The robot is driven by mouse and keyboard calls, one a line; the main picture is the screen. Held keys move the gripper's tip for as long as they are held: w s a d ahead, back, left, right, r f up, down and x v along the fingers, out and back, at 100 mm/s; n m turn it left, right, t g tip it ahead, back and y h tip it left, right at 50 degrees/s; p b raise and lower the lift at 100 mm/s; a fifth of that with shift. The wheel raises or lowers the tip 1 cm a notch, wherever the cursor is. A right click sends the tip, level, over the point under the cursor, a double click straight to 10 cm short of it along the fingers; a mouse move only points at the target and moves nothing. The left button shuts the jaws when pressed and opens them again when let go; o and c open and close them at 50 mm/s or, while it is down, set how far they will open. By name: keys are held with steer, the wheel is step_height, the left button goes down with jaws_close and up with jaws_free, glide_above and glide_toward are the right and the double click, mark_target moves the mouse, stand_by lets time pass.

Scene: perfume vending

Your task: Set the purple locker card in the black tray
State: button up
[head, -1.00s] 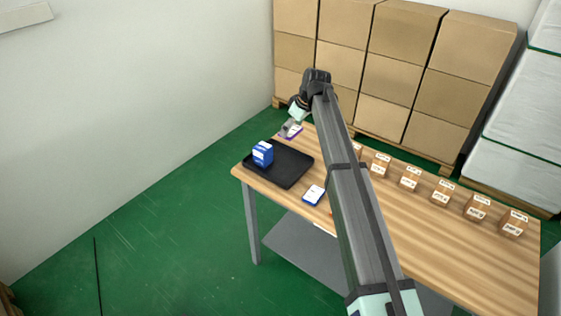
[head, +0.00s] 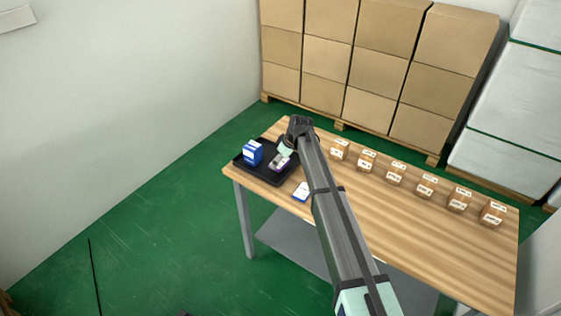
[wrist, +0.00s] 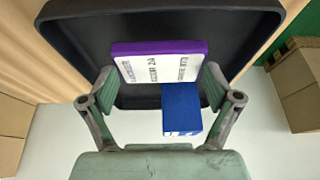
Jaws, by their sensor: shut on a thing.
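The purple locker card (wrist: 160,67), white-faced with purple edges and dark print, is held between the fingertips of my gripper (wrist: 162,88) in the wrist view. In the head view the card (head: 280,163) shows over the right part of the black tray (head: 270,179), with my gripper (head: 283,156) above it. I cannot tell whether the card touches the tray floor. The black tray also fills the top of the wrist view (wrist: 160,22). A blue box (head: 253,152) stands in the left part of the tray; it also shows beyond the card in the wrist view (wrist: 181,108).
A white card with blue edges (head: 301,191) lies on the wooden table (head: 400,215) just right of the tray. Several small brown boxes (head: 396,173) stand in a row along the table's far side. Stacked cartons (head: 375,70) stand behind the table. The table's middle is clear.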

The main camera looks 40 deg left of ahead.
steer(key=shift+f, duration=0.85)
steer(key=shift+f, duration=0.2)
steer(key=o, duration=0.9)
steer(key=shift+c, duration=0.2)
steer(key=b+v, duration=0.3)
steer(key=v, duration=0.9)
steer(key=shift+r, duration=0.25)
